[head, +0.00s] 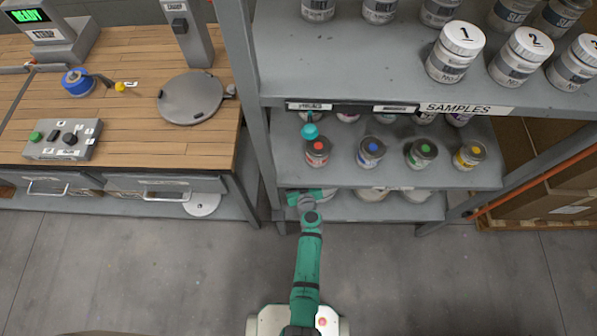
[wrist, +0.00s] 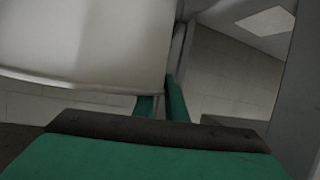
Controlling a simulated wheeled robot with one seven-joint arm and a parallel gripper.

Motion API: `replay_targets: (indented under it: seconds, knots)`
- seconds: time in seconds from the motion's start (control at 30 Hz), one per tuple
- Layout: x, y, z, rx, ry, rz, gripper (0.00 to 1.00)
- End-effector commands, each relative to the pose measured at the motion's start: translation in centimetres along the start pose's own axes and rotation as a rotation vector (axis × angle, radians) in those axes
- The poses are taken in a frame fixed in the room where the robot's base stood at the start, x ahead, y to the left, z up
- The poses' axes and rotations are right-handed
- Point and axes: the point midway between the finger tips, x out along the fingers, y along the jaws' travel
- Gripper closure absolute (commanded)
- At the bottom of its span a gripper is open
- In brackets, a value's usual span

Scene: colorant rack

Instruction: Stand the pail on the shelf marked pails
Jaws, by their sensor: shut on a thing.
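My gripper (head: 305,196) is at the left end of the low shelf (head: 345,212) of the rack, under the shelf of colored cans. It is shut on the pail, whose pale wall (wrist: 80,45) fills the upper left of the wrist view. The green fingers (wrist: 162,102) show at the pail's lower right edge. In the head view my arm and the shelf above hide most of the pail. I cannot tell whether it rests on the shelf or is just above it. A small label on the edge above this shelf is too small to read.
Pale round containers (head: 372,195) stand to the right on the low shelf. Cans with red (head: 317,152), blue, green and yellow lids stand on the shelf above. White-lidded jars (head: 455,52) stand over a SAMPLES label. A wooden bench (head: 120,100) is left; the floor in front is clear.

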Motion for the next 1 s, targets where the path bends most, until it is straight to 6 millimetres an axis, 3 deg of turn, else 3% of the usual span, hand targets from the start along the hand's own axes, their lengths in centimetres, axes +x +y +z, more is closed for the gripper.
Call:
replay_targets:
  seconds: [0.1,0.13,0.2,0.6,0.77,1.0]
  knots:
    - [0.1,0.0,0.1,0.001,0.001,0.0,1.0]
    - [0.1,0.0,0.2,0.002,0.0,0.0,0.86]
    - [0.1,0.0,0.1,0.001,0.0,0.0,0.69]
    - [-0.1,0.0,0.0,-0.001,0.0,0.0,0.69]
    - [-2.1,0.1,0.1,0.0,-0.001,0.003,0.69]
    - [-6.4,-0.2,0.1,-0.001,-0.001,-0.002,0.69]
